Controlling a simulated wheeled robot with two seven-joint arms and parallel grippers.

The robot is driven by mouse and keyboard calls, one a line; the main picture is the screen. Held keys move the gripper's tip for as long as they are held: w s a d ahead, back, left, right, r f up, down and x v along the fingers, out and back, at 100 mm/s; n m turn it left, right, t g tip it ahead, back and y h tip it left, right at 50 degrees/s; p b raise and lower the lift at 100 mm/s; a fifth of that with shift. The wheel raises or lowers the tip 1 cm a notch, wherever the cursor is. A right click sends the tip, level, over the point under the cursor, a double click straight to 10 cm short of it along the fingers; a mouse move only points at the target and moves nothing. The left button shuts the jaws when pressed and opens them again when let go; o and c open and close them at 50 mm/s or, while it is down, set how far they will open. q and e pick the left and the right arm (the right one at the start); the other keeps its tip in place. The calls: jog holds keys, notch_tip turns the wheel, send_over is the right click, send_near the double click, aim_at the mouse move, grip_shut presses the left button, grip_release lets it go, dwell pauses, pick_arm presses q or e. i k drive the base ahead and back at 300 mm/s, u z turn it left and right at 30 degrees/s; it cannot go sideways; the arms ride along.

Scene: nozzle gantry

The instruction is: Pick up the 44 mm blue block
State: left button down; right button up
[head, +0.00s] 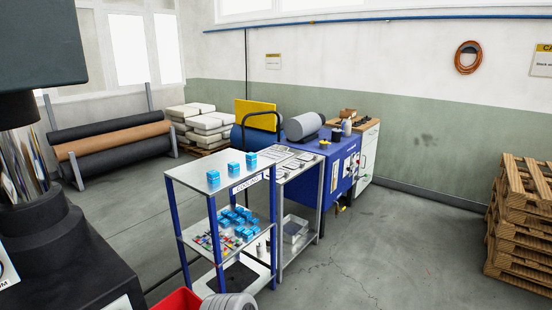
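Three blue blocks stand apart on the top shelf of a blue-posted rack (190,176): a front-left block (213,177), a middle block (233,169) and a back-right block (251,159). They look alike in size, with pale marks on their sides that are too small to read. Several more blue blocks (238,231) are crowded on the middle shelf, partly hiding one another. I cannot tell which block is the 44 mm one. Neither of my grippers shows in the head view.
Small coloured parts (207,241) lie on the middle shelf. A grey table (300,170) and a blue machine (338,165) stand behind the rack. A red bin (178,300) is at the bottom. Pallets (522,215) stand right; the floor between (400,240) is clear.

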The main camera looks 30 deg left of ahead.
aim_at(233, 167)
jog(key=u, duration=0.3)
jog(key=i, duration=1.65)
jog(key=u, duration=1)
